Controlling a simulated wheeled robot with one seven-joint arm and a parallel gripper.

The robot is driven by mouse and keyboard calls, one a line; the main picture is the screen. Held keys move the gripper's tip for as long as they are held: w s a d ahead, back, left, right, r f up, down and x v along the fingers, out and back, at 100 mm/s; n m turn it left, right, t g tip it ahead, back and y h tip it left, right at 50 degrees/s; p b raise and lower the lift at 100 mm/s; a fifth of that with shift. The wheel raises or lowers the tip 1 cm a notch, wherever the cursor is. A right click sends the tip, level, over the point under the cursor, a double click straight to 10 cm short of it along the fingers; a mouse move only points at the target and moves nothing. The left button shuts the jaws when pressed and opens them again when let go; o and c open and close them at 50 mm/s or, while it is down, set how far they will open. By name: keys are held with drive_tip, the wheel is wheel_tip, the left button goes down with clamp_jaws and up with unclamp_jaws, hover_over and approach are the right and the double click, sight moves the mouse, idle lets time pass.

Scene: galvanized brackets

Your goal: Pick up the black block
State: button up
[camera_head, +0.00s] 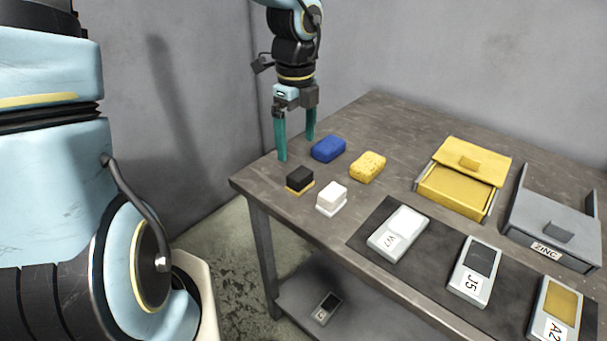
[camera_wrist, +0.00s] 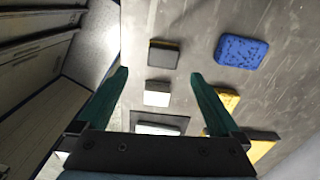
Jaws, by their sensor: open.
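The black block (camera_head: 300,179) sits on the table near its left corner, with a tan layer under its black top. In the wrist view the black block (camera_wrist: 163,54) lies beyond the fingertips, roughly between their lines. My gripper (camera_head: 296,148) is open and empty, with two teal fingers pointing down above the table's left end. It is behind the black block in the head view and apart from it. The two fingers also frame the lower part of the wrist view (camera_wrist: 158,78).
A white block (camera_head: 332,198), a blue sponge (camera_head: 328,149) and a yellow sponge (camera_head: 367,167) lie close by. A yellow box (camera_head: 453,192), a grey ZINC box (camera_head: 553,244) and several labelled devices on a dark mat (camera_head: 375,224) stand right. A device (camera_head: 326,307) lies on the lower shelf.

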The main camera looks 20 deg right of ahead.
sight(300, 173)
drive_tip(key=shift+s+d+f+m, duration=0.1)
drive_tip(key=shift+d+f+m, duration=0.1)
drive_tip(key=shift+d+m, duration=0.15)
wheel_tip(300, 173, down, 10)
drive_tip(key=shift+f, duration=0.2)
drive_tip(key=shift+c, duration=0.4)
drive_tip(key=c, duration=1.4)
wheel_tip(300, 173, up, 10)
drive_tip(key=shift+r, duration=0.1)
drive_tip(key=o, duration=1)
drive_tip(key=c, duration=0.6)
